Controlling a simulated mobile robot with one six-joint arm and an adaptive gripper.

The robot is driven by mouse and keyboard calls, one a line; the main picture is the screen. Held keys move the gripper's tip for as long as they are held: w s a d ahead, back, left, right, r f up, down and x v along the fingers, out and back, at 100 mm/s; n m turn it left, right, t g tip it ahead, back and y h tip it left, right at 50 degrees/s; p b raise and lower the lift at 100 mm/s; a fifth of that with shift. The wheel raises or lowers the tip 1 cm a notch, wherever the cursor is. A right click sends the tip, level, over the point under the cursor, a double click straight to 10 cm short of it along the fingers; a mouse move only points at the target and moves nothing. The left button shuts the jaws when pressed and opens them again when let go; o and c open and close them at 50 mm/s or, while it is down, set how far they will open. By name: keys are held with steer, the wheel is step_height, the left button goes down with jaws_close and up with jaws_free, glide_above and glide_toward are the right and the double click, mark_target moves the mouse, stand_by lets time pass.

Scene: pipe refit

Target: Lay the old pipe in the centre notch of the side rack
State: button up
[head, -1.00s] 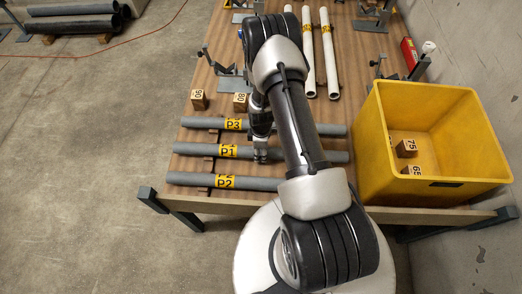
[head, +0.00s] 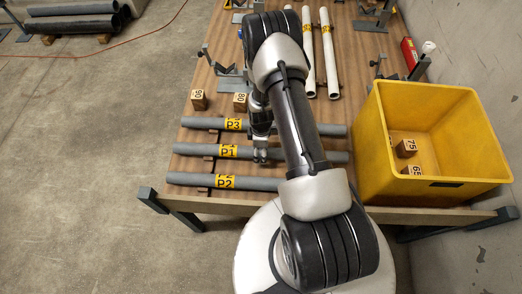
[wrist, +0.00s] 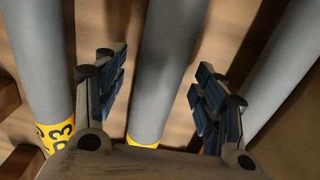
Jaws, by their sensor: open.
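Three grey pipes with yellow labels lie side by side across the near end of the table: P3 (head: 200,122) at the back, P1 (head: 198,150) in the middle, P2 (head: 200,180) at the front. The frames do not mark which pipe is the old one. My gripper (head: 261,157) is over P1. In the wrist view my gripper (wrist: 160,92) is open, with its fingers on either side of P1 (wrist: 168,50), apart from it. P3 (wrist: 35,60) is at left there. My arm hides part of the pipes.
A yellow bin (head: 372,150) with numbered blocks stands at the right. Blocks 90 (head: 198,100) and 80 (head: 240,101) sit behind the pipes. White pipes (head: 329,55) and metal stands (head: 232,80) are farther back. The floor at left is mostly clear.

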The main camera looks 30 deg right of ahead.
step_height(320, 180, up, 11)
steer(key=shift+r, duration=0.15)
steer(key=shift+r, duration=0.1)
stand_by(0.8)
steer(key=s+a+r+m+t, duration=0.1)
steer(key=a+r+m, duration=0.2)
steer(key=r, duration=1)
steer(key=s+a+r+m+t, duration=0.15)
steer(key=a+r, duration=0.25)
steer(key=r, duration=0.9)
steer(key=s+a+r+m+t, duration=0.1)
steer(key=s+a+r+m, duration=0.1)
steer(key=s+r, duration=0.4)
steer(key=s+a+r+m+t, duration=0.1)
steer(key=s+a+r+m, duration=0.2)
steer(key=s+r, duration=0.3)
steer(key=shift+s+a+m, duration=0.2)
steer(key=shift+s+m, duration=0.65)
steer(key=shift+s, duration=1.75)
steer(key=shift+c, duration=0.4)
